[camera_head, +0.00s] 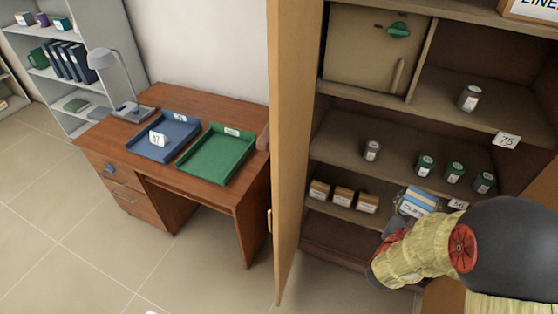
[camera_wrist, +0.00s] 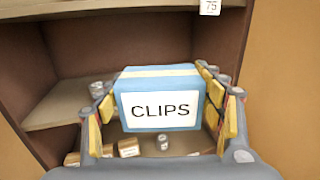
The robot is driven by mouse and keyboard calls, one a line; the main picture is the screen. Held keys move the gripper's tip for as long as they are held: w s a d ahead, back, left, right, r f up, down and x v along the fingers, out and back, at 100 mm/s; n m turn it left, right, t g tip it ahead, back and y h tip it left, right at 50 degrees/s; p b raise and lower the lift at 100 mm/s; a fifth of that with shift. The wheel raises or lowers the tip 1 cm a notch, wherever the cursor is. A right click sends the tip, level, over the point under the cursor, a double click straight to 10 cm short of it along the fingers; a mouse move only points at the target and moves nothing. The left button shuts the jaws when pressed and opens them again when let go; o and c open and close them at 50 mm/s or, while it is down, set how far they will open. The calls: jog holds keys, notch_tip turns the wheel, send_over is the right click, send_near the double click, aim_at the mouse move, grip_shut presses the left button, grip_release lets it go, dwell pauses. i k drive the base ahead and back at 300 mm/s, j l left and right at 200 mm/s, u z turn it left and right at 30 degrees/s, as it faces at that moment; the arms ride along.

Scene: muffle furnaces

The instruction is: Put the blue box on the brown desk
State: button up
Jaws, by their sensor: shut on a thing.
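The blue box (camera_wrist: 162,78), with a white label reading CLIPS, is between the fingers of my gripper (camera_wrist: 162,108) in the wrist view. My gripper is shut on it. In the head view the blue box (camera_head: 417,200) is at the cabinet's lower shelf, and the arm partly hides my gripper (camera_head: 400,222). The brown desk (camera_head: 150,190) stands to the left, beyond the open cabinet door. It bears a blue tray (camera_head: 153,155) with a white card numbered 47, a green tray (camera_head: 216,172) and a grey lamp (camera_head: 120,70).
The cabinet door (camera_head: 290,150) stands open between the cabinet and the desk. Small cans (camera_head: 425,165) stand on the middle shelf. Several brown boxes (camera_head: 343,196) stand left of the blue box. A bookshelf (camera_head: 62,60) is at the far left. The tiled floor before the desk is clear.

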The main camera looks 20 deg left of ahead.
aim_at(243, 179)
jog(key=k+u, duration=0.2)
jog(key=u, duration=0.15)
jog(key=k+j+u, duration=0.1)
jog(key=u, duration=0.25)
jog(key=k+j+u, duration=0.15)
jog(key=k+u, duration=0.2)
jog(key=i+j+u, duration=0.1)
jog(key=u, duration=1.85)
jog(key=i+l+u, duration=0.2)
jog(key=i+l, duration=1.35)
jog(key=i+z, duration=0.15)
jog(key=z, duration=0.35)
jog(key=i+z, duration=0.2)
jog(key=z, duration=0.3)
jog(key=i+j+z, duration=0.1)
jog(key=z, duration=2.6)
jog(key=j, duration=0.1)
